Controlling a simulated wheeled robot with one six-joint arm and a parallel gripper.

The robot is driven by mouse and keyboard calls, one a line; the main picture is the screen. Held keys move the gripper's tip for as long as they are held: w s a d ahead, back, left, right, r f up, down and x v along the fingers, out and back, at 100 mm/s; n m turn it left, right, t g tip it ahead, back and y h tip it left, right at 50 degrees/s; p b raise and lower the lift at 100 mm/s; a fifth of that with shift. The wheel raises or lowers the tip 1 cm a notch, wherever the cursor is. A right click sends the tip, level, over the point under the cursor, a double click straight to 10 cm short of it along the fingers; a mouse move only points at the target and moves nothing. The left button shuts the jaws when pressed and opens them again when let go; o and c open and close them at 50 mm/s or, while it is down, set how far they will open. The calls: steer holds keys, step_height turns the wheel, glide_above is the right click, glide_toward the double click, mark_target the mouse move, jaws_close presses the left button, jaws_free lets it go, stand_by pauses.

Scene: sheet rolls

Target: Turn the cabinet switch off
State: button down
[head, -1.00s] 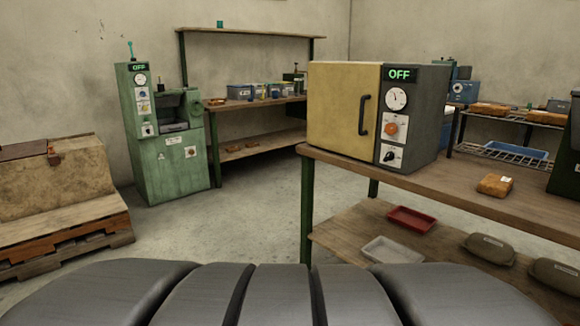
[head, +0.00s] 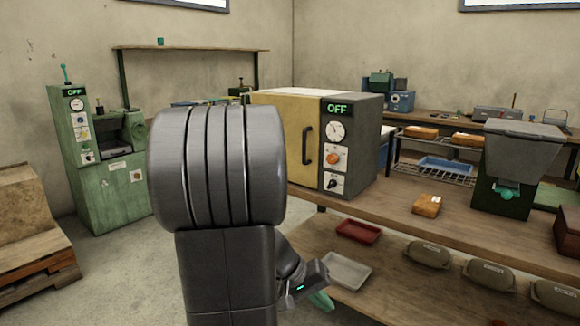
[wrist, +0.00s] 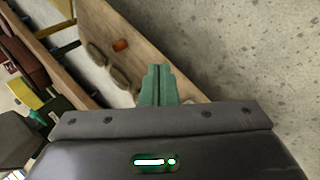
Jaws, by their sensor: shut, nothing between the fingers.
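The cabinet (head: 283,118) with a yellow door and black handle stands on the wooden bench. Its dark panel has a lit green OFF sign (head: 337,108), a white dial (head: 336,131), an orange knob (head: 333,158) and a small black switch (head: 332,184) at the bottom. The switch's exact angle is too small to tell. The door looks shut. My arm hides part of the cabinet's left side. My gripper (head: 320,300) is low, in front of the bench's lower shelf, apart from the cabinet. In the wrist view its green fingers (wrist: 157,85) are together and empty.
A green machine (head: 100,165) at the left also reads OFF. The bench top (head: 395,205) holds an orange packet (head: 427,205) and a grey hopper (head: 520,150). A red tray (head: 359,231) and a pale tray (head: 346,270) sit on the lower shelf.

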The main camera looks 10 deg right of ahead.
steer(key=w+d+r+m+h+p, duration=0.1)
steer(key=w+d+r+h+p, duration=0.1)
steer(key=w+r, duration=0.3)
steer(key=w+d+r+m+h+p, duration=0.1)
steer(key=w+d+r+h+p, duration=0.1)
steer(key=w+r, duration=0.4)
steer(key=shift+w+t+h+p, duration=0.3)
steer(key=shift+w+h+p, duration=0.4)
steer(key=shift+w+h, duration=0.45)
